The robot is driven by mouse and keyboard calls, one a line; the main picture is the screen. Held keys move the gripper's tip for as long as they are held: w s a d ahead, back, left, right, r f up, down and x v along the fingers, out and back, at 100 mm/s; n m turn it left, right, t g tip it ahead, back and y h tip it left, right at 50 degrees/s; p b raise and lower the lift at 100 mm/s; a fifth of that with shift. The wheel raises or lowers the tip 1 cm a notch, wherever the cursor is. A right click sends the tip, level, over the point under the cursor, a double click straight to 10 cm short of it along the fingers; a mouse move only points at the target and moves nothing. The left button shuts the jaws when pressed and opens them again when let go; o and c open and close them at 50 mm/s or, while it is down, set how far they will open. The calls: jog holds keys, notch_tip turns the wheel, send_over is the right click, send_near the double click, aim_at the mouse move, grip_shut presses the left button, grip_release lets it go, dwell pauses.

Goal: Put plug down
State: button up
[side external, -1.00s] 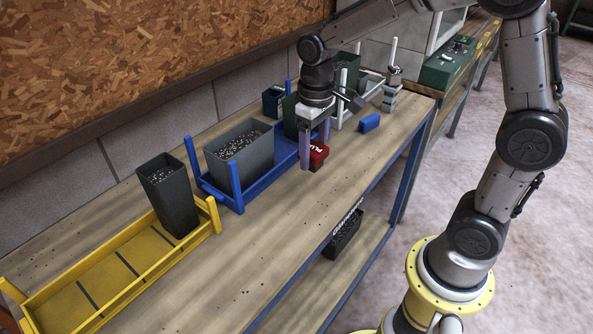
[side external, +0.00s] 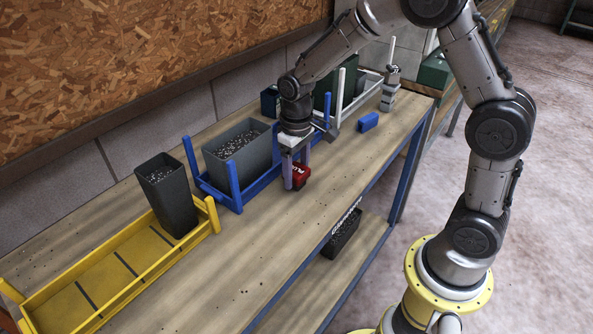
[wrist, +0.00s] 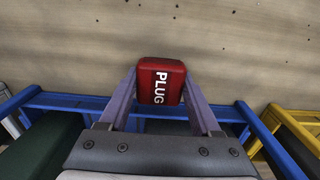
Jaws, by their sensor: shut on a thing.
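The red plug (side external: 300,173) is a small block with white "PLUG" lettering. My gripper (side external: 295,176) is shut on it, beside the front edge of the blue tray (side external: 236,196). In the wrist view the plug (wrist: 161,82) sits between the two purple fingers of my gripper (wrist: 160,88), with the bare wooden bench top (wrist: 240,45) beyond it. The plug is low over the bench; I cannot tell whether it touches the wood.
A yellow tray (side external: 100,308) with a dark bin (side external: 168,198) stands at the left. A grey bin (side external: 238,155) of granules sits in the blue tray. A blue block (side external: 368,122) lies to the right. The bench front is clear.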

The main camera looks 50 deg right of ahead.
aim_at(297, 169)
jog(key=shift+f, duration=0.1)
jog(key=o, duration=1.4)
jog(key=shift+f, duration=0.1)
notch_tip(297, 169, up, 12)
jog(key=r, duration=0.1)
jog(key=s+r+t, duration=0.3)
jog(key=s+r, duration=0.2)
jog(key=s, duration=0.6)
jog(key=shift+s+a+r, duration=0.15)
jog(key=shift+s, duration=0.1)
jog(key=shift+o, duration=0.5)
jog(key=s+f+t, duration=0.1)
jog(key=s+t, duration=0.1)
jog(key=s, duration=0.8)
jog(key=shift+f+t, duration=0.3)
